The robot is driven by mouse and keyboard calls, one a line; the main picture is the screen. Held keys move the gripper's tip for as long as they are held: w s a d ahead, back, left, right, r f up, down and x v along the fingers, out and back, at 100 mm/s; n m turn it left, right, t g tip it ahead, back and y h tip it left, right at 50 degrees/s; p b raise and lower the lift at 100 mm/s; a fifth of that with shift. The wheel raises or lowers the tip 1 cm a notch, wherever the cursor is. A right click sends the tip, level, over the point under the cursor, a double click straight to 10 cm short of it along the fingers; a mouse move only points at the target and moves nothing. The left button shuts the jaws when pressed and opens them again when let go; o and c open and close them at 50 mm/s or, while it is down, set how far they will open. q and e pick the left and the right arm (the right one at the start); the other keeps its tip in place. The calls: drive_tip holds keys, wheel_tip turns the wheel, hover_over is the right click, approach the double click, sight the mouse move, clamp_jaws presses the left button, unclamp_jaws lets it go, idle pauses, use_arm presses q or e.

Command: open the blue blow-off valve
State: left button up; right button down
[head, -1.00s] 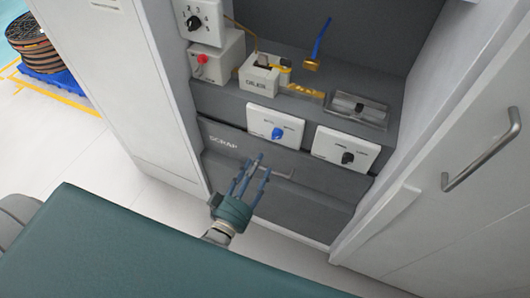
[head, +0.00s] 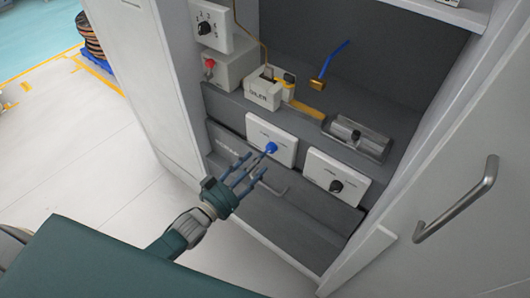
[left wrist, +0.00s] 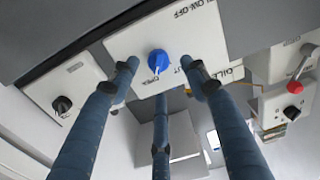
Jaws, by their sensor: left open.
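The blue blow-off knob (head: 270,147) sits on a white panel (head: 284,151) on the front of the grey bench. In the left wrist view the blue knob (left wrist: 158,63) is near the middle, with "LOW-OFF" and "OPEN" readable on its panel (left wrist: 205,30). The knob's pointer setting is unclear. My left gripper (head: 252,165) is open, its three fingers pointing at the knob. In the left wrist view the fingertips (left wrist: 159,70) surround the knob at left, right and below, with no clear contact. My right gripper is not in view.
A second white panel with a black knob (head: 336,186) is beside it. A hooked grey handle (head: 272,186) lies below. A door handle (head: 458,200) is at right.

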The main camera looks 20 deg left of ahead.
sight(268, 152)
use_arm(q)
drive_tip(key=x, duration=0.4)
drive_tip(key=shift+w+d, duration=0.1)
drive_tip(key=shift+d, duration=0.1)
drive_tip(key=shift+w+d, duration=0.15)
drive_tip(key=shift+w, duration=0.3)
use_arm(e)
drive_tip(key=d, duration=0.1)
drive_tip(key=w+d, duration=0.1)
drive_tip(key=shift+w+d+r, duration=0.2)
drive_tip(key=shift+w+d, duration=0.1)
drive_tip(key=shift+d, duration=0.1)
use_arm(q)
drive_tip(key=c, duration=1.2)
drive_tip(key=shift+o, duration=0.2)
drive_tip(key=shift+m, duration=0.6)
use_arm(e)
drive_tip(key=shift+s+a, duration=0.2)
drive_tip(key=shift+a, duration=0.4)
